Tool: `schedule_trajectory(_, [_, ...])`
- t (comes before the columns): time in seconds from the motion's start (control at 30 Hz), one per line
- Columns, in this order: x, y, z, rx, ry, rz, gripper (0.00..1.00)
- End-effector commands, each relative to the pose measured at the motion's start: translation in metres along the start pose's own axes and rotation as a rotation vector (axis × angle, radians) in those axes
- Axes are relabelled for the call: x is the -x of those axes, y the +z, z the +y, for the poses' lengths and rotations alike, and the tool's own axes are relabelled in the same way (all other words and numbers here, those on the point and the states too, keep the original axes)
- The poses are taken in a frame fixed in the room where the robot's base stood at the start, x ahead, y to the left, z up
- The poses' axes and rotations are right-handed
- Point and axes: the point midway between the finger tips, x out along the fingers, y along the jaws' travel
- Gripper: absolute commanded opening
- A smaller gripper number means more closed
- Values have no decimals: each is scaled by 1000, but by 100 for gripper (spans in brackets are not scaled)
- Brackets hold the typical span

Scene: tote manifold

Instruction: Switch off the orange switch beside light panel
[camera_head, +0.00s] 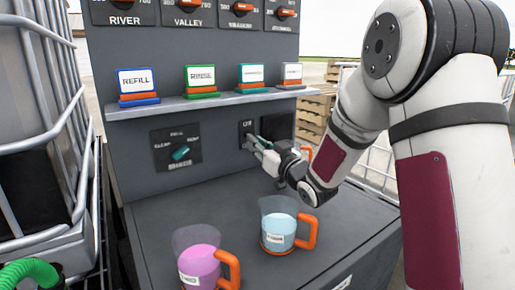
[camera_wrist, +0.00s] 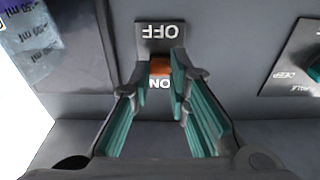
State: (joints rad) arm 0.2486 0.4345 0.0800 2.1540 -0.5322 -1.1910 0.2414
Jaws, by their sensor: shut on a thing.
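The orange switch (camera_wrist: 160,67) sits on a small plate on the cabinet face, between the words OFF and ON, close to ON in the wrist view. My gripper (camera_wrist: 165,62) has its green-padded fingertips closed around it from both sides. In the head view my gripper (camera_head: 257,145) is at the switch plate (camera_head: 247,129), and the fingers hide the switch there. The dark square light panel (camera_head: 278,126) is just right of the plate and looks unlit. In the wrist view a dark panel (camera_wrist: 95,75) is left of the switch.
A dial with a green knob (camera_head: 180,153) is left of the switch. A shelf (camera_head: 210,104) with several labelled signs runs above. A pink-filled mug (camera_head: 200,262) and a blue-filled mug (camera_head: 278,228) stand on the counter (camera_head: 165,215). An orange-handled mug (camera_head: 307,151) is partly hidden behind my gripper.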

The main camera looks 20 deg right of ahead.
Motion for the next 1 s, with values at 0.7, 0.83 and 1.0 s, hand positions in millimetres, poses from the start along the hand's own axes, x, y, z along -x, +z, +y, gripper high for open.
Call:
schedule_trajectory(0.7, [0,0,0,-1,0,2,37])
schedule_trajectory(0.83, [0,-3,0,0,0,3,37])
schedule_trajectory(1.0, [-3,-25,0,3,0,7,37])
